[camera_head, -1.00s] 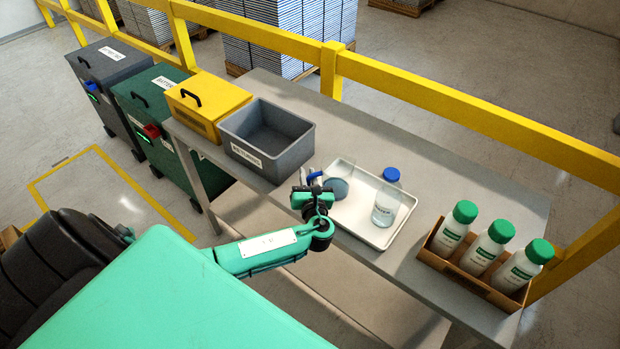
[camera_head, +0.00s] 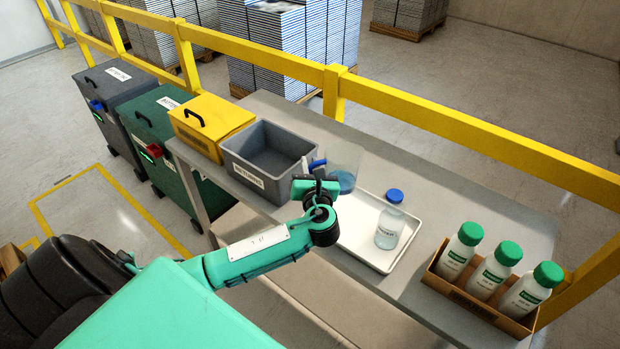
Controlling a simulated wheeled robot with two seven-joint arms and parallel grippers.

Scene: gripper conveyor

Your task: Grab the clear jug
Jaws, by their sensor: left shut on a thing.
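The clear jug (camera_head: 345,160) has a little blue liquid in its bottom and a blue part on its left side. My left gripper (camera_head: 317,186) is shut on the jug at its left side, and hides part of that side. The jug appears held up above the left back part of the white tray (camera_head: 352,242). My right gripper is not in view.
A clear labelled bottle (camera_head: 388,232) stands in the tray, with a blue cap (camera_head: 394,196) at its top. A grey bin (camera_head: 285,178) is left of the jug. A cardboard box (camera_head: 462,298) of green-capped bottles is at right. A yellow rail (camera_head: 450,121) runs behind the table.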

